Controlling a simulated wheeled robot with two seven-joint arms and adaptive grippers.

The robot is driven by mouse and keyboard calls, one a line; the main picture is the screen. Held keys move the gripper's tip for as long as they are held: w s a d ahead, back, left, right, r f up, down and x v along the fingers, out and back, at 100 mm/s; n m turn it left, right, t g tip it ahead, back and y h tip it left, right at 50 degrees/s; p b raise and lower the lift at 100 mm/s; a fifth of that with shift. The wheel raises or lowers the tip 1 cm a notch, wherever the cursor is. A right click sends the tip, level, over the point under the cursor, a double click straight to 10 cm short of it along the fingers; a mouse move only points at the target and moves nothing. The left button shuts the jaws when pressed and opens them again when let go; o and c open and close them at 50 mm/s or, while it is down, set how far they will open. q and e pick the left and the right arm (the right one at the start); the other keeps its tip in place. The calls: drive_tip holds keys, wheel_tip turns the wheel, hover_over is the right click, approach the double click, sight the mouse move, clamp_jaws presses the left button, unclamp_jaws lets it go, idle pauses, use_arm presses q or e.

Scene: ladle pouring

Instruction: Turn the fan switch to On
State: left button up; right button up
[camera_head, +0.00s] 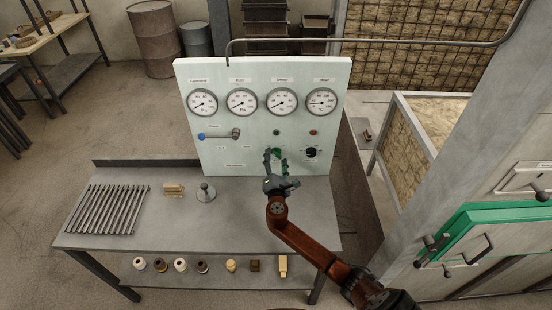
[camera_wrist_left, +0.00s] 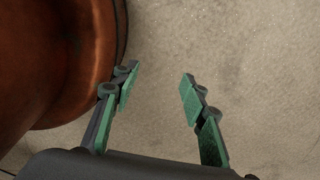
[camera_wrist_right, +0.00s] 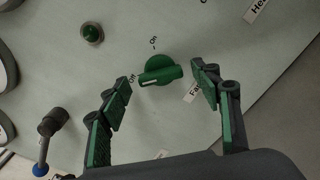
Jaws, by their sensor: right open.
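The fan switch (camera_wrist_right: 160,72) is a green rotary knob on the pale control panel (camera_head: 215,75), with a Fan label beside it. In the right wrist view the white mark on its handle points left toward the Off label; the On label is above it. My right gripper (camera_wrist_right: 163,84) is open, with its fingers on either side of the knob and no clear contact. In the head view the right gripper (camera_head: 275,160) is in front of the panel's lower part and partly hides the knob. My left gripper (camera_wrist_left: 160,78) is open and empty above the floor.
The panel also carries several gauges, a lever with a blue end (camera_head: 202,136), a black knob (camera_head: 311,152) and small indicator lamps. Metal rods (camera_head: 108,209) and a round weight-like object (camera_head: 206,191) lie on the grey table (camera_head: 240,225). A green-edged furnace door stands at right.

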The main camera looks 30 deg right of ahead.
drive_tip(key=shift+w+d, duration=0.25)
drive_tip(key=shift+w, duration=0.1)
drive_tip(key=shift+c, duration=0.3)
drive_tip(key=c, duration=1.1)
use_arm(q)
drive_tip(key=shift+w, duration=0.65)
